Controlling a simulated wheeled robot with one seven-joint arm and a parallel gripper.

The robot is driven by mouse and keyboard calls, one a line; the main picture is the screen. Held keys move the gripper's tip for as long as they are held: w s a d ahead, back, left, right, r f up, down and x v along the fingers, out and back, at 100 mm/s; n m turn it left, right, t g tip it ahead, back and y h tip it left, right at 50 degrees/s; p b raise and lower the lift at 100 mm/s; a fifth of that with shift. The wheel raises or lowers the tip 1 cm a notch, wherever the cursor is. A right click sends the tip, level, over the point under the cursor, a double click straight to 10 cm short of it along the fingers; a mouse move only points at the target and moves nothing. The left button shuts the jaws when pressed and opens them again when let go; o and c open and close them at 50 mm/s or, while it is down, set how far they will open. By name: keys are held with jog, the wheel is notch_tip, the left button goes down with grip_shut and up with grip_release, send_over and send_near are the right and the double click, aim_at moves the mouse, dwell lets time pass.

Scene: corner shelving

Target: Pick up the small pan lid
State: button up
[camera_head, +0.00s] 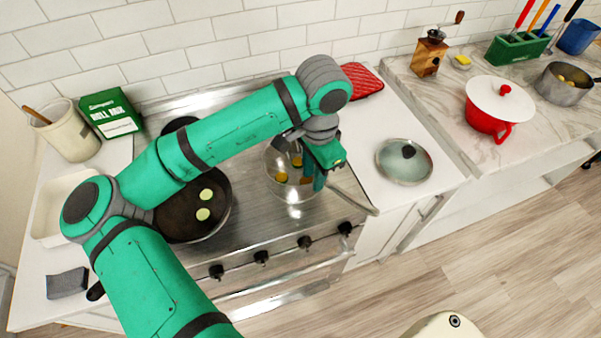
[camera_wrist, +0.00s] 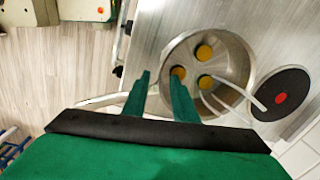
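The small pan lid (camera_head: 404,162) lies on the white counter right of the stove, a round glass lid with a metal rim and a dark knob (camera_head: 408,151). My gripper (camera_head: 318,178) is left of the lid, over the right side of the stove, close to a steel pan (camera_head: 290,190) with yellow pieces in it. In the wrist view, my gripper (camera_wrist: 160,95) has its two green fingers apart with nothing seen between them. The same pan (camera_wrist: 225,62) shows beyond the fingertips. I cannot make out the lid for sure in the wrist view.
A dark frying pan (camera_head: 185,222) with pale slices sits on the stove's left. A red pot with a white lid (camera_head: 493,106) and a wooden grinder (camera_head: 429,55) stand on the marble counter. A red quilted pad (camera_head: 363,80) lies behind the lid. Counter around the lid is clear.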

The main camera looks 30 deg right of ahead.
jog(key=shift+f, duration=1.65)
grip_shut()
